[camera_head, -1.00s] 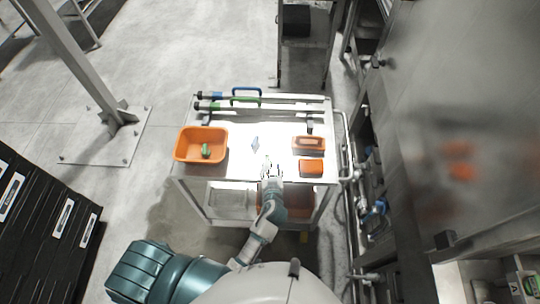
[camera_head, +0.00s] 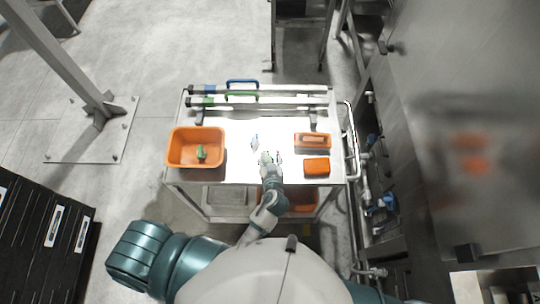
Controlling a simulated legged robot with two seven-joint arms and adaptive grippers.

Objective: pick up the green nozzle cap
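A small green piece (camera_head: 201,152), which looks like the nozzle cap, lies in the orange bin (camera_head: 176,160) at the left end of the white cart top. It is too small to make out its shape.
A small pale-blue item (camera_head: 254,142) lies on the cart (camera_head: 235,165) just left of my gripper. An orange-handled brush or block (camera_head: 313,140) and an orange box (camera_head: 316,167) are at right. Long tools with a blue handle (camera_head: 242,83) line the back. Steel machinery stands at right.

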